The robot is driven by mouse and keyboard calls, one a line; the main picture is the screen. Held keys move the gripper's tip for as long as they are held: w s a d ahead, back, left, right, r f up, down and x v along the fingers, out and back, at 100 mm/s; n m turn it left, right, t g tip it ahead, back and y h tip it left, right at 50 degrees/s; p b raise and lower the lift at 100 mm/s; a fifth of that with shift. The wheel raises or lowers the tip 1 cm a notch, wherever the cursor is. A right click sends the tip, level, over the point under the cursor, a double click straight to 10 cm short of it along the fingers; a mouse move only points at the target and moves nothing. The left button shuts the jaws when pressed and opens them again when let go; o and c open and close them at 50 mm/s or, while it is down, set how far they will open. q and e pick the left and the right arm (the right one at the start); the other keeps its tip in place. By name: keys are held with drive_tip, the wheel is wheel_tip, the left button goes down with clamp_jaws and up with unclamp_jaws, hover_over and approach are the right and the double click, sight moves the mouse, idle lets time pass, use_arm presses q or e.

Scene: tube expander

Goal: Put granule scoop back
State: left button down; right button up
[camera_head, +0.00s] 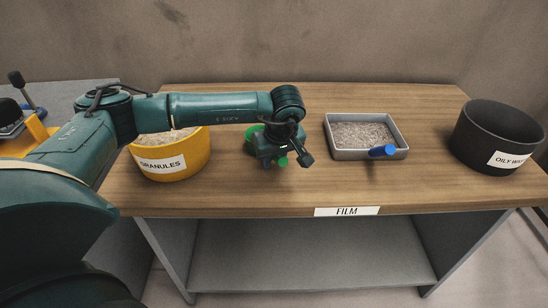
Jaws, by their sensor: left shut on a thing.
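My left arm reaches in from the left, and its gripper (281,158) hangs over the middle of the wooden table. It is shut on a green thing (254,142), probably the granule scoop. Green shows behind the gripper and at its fingertips, but the gripper hides most of the shape. I cannot tell whether the green thing touches the table. A yellow tub (176,161) labelled GRANULES, with pale granules inside, stands to the left, partly hidden behind my arm. My right gripper is not in view.
A black bin (496,136) labelled OILY W... stands at the right end. A FILM label (346,211) marks the table's front edge (250,209).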

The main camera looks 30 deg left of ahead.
use_arm(q)
drive_tip(key=c, duration=1.2)
unclamp_jaws()
drive_tip(key=shift+f, duration=0.1)
drive_tip(key=shift+c, duration=0.2)
